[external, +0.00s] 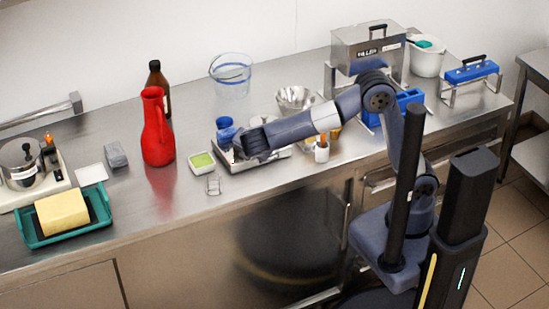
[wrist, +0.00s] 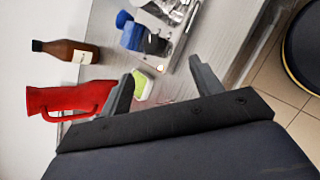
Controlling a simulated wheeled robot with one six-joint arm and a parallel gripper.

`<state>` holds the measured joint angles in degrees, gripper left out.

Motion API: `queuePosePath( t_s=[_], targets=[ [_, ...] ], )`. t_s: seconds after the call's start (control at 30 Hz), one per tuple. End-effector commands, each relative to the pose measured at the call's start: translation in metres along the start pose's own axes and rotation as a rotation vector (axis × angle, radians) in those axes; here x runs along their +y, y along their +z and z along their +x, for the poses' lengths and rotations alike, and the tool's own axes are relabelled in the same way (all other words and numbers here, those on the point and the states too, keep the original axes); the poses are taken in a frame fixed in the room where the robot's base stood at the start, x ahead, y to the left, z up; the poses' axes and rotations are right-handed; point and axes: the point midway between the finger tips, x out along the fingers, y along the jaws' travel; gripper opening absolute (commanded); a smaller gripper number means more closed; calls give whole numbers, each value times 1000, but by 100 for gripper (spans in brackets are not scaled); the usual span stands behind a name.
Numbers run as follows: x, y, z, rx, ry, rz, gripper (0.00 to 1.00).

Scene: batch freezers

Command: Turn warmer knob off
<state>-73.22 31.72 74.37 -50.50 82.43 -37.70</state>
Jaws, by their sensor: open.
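No knob can be made out for certain in either view. A steel pot with a lid (external: 22,166) stands on a pale base (external: 40,190) at the far left of the counter, and may be the warmer. A dark upright part with an orange top (external: 48,143) stands beside the pot. My gripper (external: 250,146) is over the middle of the counter, by a low metal tray, well to the right of the pot. In the wrist view my gripper (wrist: 160,75) is open, its fingers apart with nothing held. The pot is outside the wrist view.
A red jug (external: 158,135) and a brown bottle (external: 155,80) stand between the pot and my gripper. A white dish with green contents (external: 202,163) is just left of my gripper. A teal tray (external: 40,240) with a yellow block sits at the front left.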

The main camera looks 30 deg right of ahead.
Motion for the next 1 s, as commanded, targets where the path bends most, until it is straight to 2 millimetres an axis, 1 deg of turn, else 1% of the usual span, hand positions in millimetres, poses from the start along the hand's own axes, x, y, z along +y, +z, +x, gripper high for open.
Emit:
queuePosePath(
  t_s=[0.03,0.1,0.17,0.2,0.23,0.27,0.3,0.4,0.5,0.57,0.63,0.77,1.0],
  targets=[
    [25,9,-12,-20,70,-66,61],
    [50,14,-19,-60,158,-165,61],
    [64,16,-21,-102,218,-258,61],
    [68,13,-17,-137,249,-331,61],
    [67,8,-10,-165,263,-392,61],
    [61,1,1,-193,270,-459,61],
    [48,-9,18,-219,261,-530,61],
    [23,-20,43,-246,229,-622,61],
    [4,-27,60,-260,202,-677,61],
    [-2,-28,66,-265,191,-696,61],
    [-4,-28,71,-268,184,-706,61],
    [-1,-24,84,-268,181,-706,61],
    [11,-15,127,-268,179,-704,61]
  ],
)
